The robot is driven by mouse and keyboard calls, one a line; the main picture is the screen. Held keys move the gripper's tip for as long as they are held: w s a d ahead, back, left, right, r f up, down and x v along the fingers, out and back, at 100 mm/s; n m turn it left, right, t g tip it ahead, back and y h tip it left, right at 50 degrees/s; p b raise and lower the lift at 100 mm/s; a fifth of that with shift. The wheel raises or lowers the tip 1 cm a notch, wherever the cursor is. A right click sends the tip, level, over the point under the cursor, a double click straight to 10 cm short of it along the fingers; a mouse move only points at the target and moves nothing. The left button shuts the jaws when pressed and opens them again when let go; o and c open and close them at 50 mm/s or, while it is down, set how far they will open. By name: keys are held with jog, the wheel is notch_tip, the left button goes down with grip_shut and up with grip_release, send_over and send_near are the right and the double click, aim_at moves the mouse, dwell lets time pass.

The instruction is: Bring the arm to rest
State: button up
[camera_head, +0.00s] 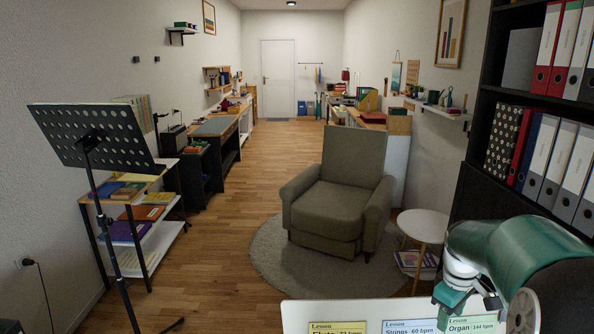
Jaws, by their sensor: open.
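My arm shows at the lower right, with a large green and white link close to the camera.
Lesson cards (408,327) line the panel. A black shelf with binders (567,165) rises close on the right. A round side table (424,225) and armchair (337,190) stand beyond, and a music stand (92,140) at left. Wood floor (220,235) is clear between.

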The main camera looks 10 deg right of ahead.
jog(key=s+a+r+m+t, duration=0.1)
jog(key=s+a+r, duration=0.2)
jog(key=a, duration=0.7)
jog(key=s+a+r+m+t+y, duration=0.1)
jog(key=s+a, duration=0.4)
jog(key=a, duration=0.5)
jog(key=s+a+r+m+t, duration=0.2)
jog(key=a+r, duration=0.3)
jog(key=a, duration=0.5)
jog(key=shift+s+t, duration=0.6)
jog(key=shift+s, duration=0.3)
